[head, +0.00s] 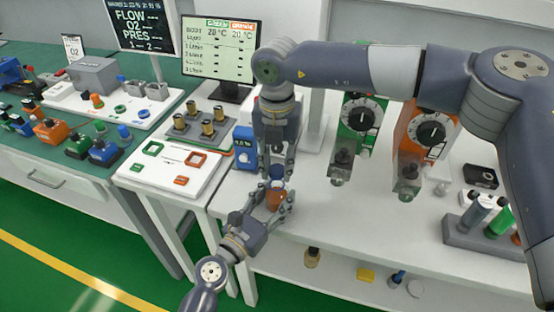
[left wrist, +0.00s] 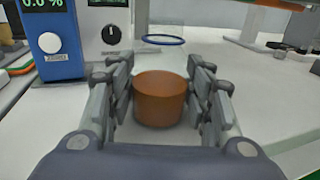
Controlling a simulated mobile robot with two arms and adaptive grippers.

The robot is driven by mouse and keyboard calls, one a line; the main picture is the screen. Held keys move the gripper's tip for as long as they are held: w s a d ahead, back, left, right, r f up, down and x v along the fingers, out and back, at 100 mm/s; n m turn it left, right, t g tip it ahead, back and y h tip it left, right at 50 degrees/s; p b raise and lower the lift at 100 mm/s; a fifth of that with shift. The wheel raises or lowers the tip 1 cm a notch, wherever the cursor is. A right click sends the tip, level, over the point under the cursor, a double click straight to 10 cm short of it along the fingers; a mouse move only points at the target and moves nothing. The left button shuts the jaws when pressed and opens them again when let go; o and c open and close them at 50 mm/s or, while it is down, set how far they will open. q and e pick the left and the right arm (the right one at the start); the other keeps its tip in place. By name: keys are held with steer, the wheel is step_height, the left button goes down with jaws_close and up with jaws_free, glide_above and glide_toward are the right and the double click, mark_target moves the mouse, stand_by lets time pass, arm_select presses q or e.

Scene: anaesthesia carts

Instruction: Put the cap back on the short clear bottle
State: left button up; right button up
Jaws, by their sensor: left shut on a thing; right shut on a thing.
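The short clear bottle (head: 274,199) holds orange-brown contents and stands upright on the white table's left part. In the left wrist view the bottle (left wrist: 160,100) is between the fingers, with a blue ring above the orange part. My left gripper (head: 268,204) is shut on it from the side. My right gripper (head: 277,172) points down from above, just over the bottle, shut on a small bluish thing, apparently the cap, mostly hidden by the fingers. Whether the cap touches the bottle's mouth cannot be told. The right gripper does not show in the left wrist view.
A blue box with a display (head: 245,147) stands close behind the grippers. Green (head: 354,125) and orange (head: 428,128) dial units stand to the right. A grey rack with bottles (head: 490,230) is at far right. The middle of the table front is clear.

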mark_target(277, 193)
steer(key=shift+f, duration=0.1)
steer(key=shift+f, duration=0.8)
steer(key=shift+f, duration=0.55)
stand_by(0.4)
steer(key=m, duration=0.6)
steer(key=shift+m, duration=0.4)
steer(key=m, duration=1.2)
steer(key=shift+m, duration=0.3)
steer(key=o, duration=0.7)
